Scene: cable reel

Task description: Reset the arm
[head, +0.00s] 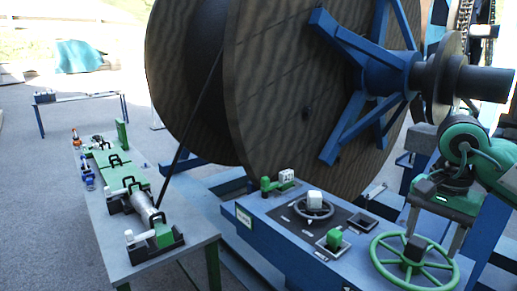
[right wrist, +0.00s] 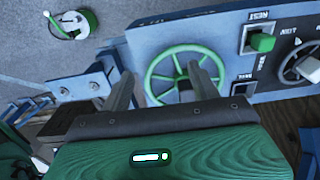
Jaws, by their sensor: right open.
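My right gripper (head: 434,238) comes in from the right in the head view, over the green handwheel (head: 373,261) on the blue control desk (head: 262,230). Its fingers are apart with nothing between them. In the right wrist view, my right gripper (right wrist: 160,72) also shows open, with the green handwheel (right wrist: 151,73) beyond and between the fingers. I cannot tell whether a fingertip touches the wheel. A green push button (head: 334,239) and a grey dial (head: 315,204) sit left of the wheel in the head view. My left gripper is out of view.
A large wooden cable reel (head: 290,90) with a blue hub frame (head: 342,125) stands behind the desk. A grey workbench (head: 115,245) on the left bears green and black clamps (head: 127,186). A dark cable (head: 187,130) runs from the reel to it. Open floor lies further left.

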